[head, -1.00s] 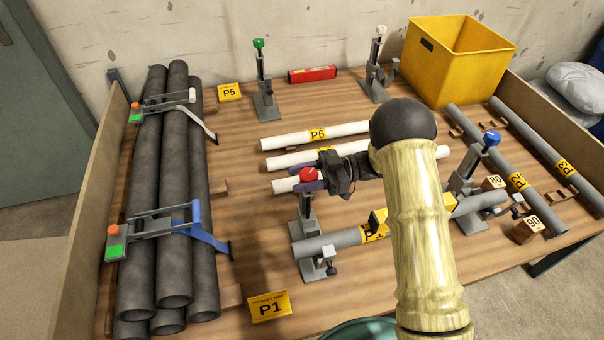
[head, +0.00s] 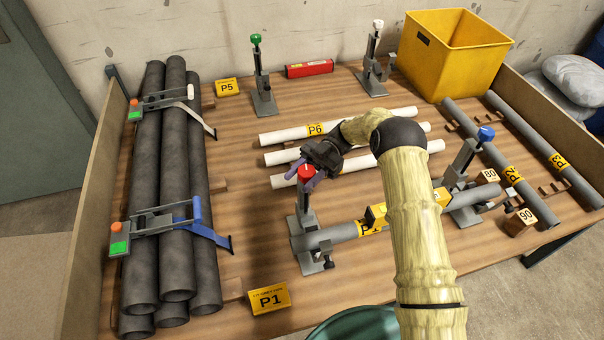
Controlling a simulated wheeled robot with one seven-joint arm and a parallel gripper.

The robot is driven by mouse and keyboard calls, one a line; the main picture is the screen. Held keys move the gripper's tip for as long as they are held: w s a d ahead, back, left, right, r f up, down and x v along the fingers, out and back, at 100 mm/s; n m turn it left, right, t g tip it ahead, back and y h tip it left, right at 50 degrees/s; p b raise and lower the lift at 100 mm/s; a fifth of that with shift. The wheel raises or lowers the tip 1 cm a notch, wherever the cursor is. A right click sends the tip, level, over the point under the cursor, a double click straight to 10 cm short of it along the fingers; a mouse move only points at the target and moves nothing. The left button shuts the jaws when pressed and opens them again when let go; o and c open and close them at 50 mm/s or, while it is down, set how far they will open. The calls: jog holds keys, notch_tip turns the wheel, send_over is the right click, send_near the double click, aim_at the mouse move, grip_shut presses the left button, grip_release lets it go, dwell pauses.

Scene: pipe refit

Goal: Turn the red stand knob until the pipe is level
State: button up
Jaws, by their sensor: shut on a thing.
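The red stand knob (head: 306,172) tops the grey left stand (head: 305,225). My gripper (head: 302,168) reaches it from the upper right, with its purple fingers at the knob, and is shut on it. The grey pipe (head: 340,232) with a yellow label lies across the left stand and the right stand (head: 462,180), which has a blue knob (head: 486,133). A yellow level-like piece (head: 376,214) sits on the pipe near its middle. My arm hides part of the pipe. I cannot tell from this view whether the pipe is level.
White pipes (head: 283,137) lie just behind my gripper. A strapped stack of dark pipes (head: 160,180) fills the left side. Stands with green (head: 256,39) and white (head: 378,24) knobs, a red level (head: 309,68) and a yellow bin (head: 455,60) are at the back. Bare wood lies left of the stand.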

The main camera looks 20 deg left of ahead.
dwell(0.3)
jog(key=o, duration=1)
